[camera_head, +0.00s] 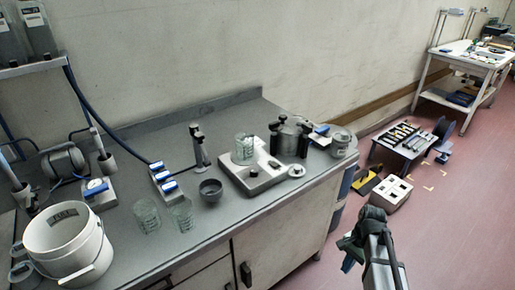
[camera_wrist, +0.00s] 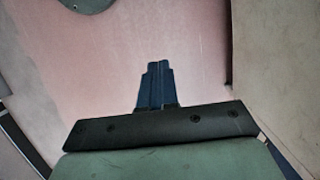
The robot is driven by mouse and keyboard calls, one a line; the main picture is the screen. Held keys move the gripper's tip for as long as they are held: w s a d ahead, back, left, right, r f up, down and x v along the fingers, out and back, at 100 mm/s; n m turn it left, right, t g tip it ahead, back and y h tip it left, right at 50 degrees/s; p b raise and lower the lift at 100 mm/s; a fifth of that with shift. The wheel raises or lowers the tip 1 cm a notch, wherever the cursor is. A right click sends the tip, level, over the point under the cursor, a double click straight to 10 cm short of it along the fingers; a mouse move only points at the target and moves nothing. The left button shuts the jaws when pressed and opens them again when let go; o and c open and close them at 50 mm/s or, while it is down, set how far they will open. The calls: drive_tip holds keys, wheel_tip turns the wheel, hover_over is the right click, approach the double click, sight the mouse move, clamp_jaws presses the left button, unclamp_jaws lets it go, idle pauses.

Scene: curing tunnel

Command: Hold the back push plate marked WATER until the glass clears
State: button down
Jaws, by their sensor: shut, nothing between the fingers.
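My gripper (camera_head: 348,262) hangs in front of the bench at lower right, over the floor and apart from everything on the bench. In the wrist view its blue fingers (camera_wrist: 156,84) are together with nothing between them. A clear glass (camera_head: 244,147) stands on a pale grey unit with a tray (camera_head: 250,178) in the middle of the bench. Blue-and-white plate-like pieces (camera_head: 168,186) sit in a row left of it, by a dark upright post. Another blue-topped piece (camera_head: 320,131) is at the back right. No WATER marking is legible, so I cannot tell which is the back push plate.
Two clear glasses (camera_head: 146,215) and a dark bowl (camera_head: 210,191) stand near the bench front. A white bucket (camera_head: 52,244) is at the left. Dark-handled metal vessels (camera_head: 288,136) stand behind the tray. A low table (camera_head: 404,145) and white block (camera_head: 391,193) are on the floor at right.

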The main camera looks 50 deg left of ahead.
drive_tip(key=a+r+m+t+y, duration=0.1)
drive_tip(key=a+r+t, duration=0.1)
drive_tip(key=a+r, duration=0.7)
drive_tip(key=a+r+t, duration=0.2)
drive_tip(key=a+r, duration=0.7)
drive_tip(key=a, duration=0.6)
drive_tip(key=s+a+r+m+t+y, duration=0.1)
drive_tip(key=a+r+t, duration=0.1)
drive_tip(key=a+r, duration=0.7)
drive_tip(key=shift+a+r+m+y, duration=0.1)
drive_tip(key=shift+a+m+y, duration=0.05)
drive_tip(key=shift+a, duration=0.85)
drive_tip(key=shift+a+r+m+y, duration=0.1)
drive_tip(key=shift+a+m+y, duration=0.05)
drive_tip(key=shift+a, duration=0.85)
drive_tip(key=s+a+r+t+y, duration=0.15)
drive_tip(key=s+a+r, duration=0.25)
drive_tip(key=a+r, duration=0.65)
drive_tip(key=n+g+h, duration=0.3)
drive_tip(key=g+h, duration=0.1)
hover_over(156, 165)
drive_tip(key=shift+a+r+y, duration=0.1)
drive_tip(key=shift+y, duration=0.15)
wheel_tip(156, 165, down, 14)
